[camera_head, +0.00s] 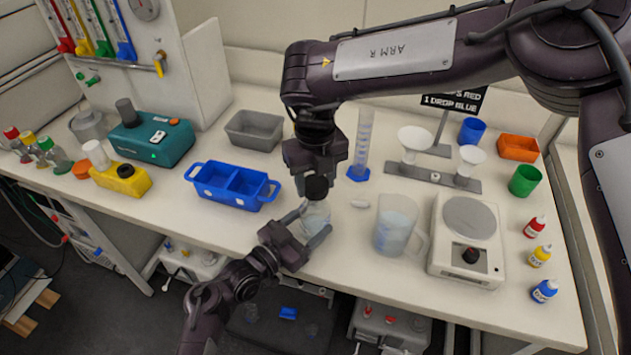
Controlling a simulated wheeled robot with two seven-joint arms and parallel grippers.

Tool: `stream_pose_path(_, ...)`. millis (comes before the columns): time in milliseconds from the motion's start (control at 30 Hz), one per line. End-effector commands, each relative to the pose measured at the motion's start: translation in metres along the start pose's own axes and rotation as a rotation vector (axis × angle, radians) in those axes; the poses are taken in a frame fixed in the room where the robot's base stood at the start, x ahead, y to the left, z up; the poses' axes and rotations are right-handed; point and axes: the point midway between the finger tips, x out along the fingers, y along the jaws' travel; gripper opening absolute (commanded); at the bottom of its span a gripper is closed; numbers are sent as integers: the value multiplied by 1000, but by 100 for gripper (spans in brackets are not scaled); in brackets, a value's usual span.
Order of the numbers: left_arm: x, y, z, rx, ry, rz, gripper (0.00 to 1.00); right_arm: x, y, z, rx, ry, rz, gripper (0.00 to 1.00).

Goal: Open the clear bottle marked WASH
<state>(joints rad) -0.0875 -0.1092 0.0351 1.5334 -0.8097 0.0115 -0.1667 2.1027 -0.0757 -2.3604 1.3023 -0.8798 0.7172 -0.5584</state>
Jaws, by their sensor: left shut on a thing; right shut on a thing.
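The clear bottle (316,217) stands upright near the front middle of the bench, with a dark cap (317,188) at its top. I cannot read its label. My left gripper (316,229) comes from the lower left and is shut around the bottle's body, one finger on either side. My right gripper (316,178) reaches down from above and is shut on the dark cap. Its fingers are partly hidden, and I cannot tell whether the cap is still seated on the bottle's neck.
A blue two-part tray (206,194) stands left of the bottle, and a measuring jug (393,229) stands close on its right. A tall cylinder (361,150) stands behind, with a small white piece (359,204) nearby. A white scale (465,263) stands farther right.

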Motion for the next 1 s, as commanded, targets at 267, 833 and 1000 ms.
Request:
stream_pose_path(267, 0, 0, -1, 0, 1, 0, 0, -2, 0, 0, 0, 0, 0, 20)
stream_pose_path(833, 0, 0, -1, 1, 2, 0, 0, -40, 0, 0, -1, 0, 1, 20)
stream_pose_path(1000, 0, 0, -1, 0, 1, 0, 85, -40, 0, 0, -1, 0, 1, 20)
